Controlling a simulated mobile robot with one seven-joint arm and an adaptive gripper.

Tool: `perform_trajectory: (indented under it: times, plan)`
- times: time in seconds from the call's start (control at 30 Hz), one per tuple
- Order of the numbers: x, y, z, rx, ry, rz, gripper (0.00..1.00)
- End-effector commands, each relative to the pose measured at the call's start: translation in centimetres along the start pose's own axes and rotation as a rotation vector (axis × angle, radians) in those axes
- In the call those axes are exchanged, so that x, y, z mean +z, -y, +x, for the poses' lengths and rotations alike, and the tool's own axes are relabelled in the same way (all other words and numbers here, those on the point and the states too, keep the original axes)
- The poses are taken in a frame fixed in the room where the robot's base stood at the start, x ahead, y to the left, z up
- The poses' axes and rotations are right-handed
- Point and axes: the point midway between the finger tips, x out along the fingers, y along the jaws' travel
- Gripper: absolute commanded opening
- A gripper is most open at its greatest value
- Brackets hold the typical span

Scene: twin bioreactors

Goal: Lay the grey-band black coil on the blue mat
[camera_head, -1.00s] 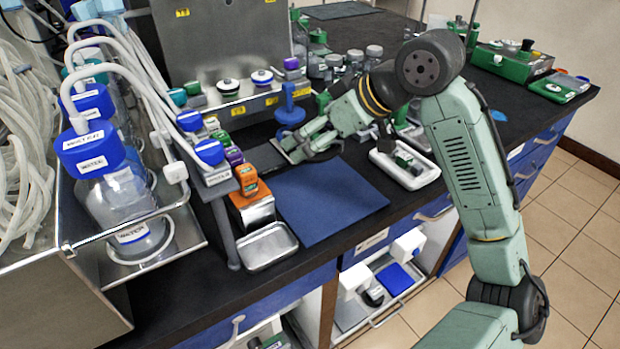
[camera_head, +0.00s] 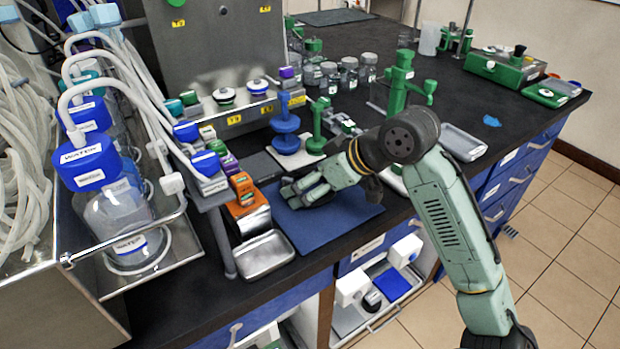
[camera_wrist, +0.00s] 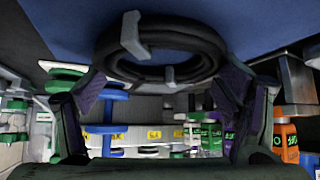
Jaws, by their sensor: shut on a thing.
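The black coil (camera_wrist: 192,40), with grey bands, shows in the wrist view between the two fingers of my gripper (camera_wrist: 162,84). My gripper is shut on it. The blue mat (camera_wrist: 262,22) fills the upper part of that view, close behind the coil; I cannot tell if they touch. In the head view the blue mat (camera_head: 325,232) lies flat on the black bench, and my gripper (camera_head: 292,190) is low over its back left part. There the coil is hard to make out, being mostly hidden by my gripper.
A steel tray (camera_head: 263,256) and orange-labelled boxes (camera_head: 246,203) stand just left of the mat. A blue stand (camera_head: 286,140) and a green stand (camera_head: 317,128) stand behind it. The mat's front part is clear. A bottle rack lies at far left.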

Motion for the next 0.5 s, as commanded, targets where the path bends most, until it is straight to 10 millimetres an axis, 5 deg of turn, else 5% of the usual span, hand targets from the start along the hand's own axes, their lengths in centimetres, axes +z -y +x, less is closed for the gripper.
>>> perform_trajectory:
  times: [0.27, 0.5]
  plan:
    - [0.05, 0.0, 0.05, 0.0, 0.0, 0.0, 1.0]
    - [0.04, 0.0, 0.05, 0.0, 0.0, 0.0, 1.0]
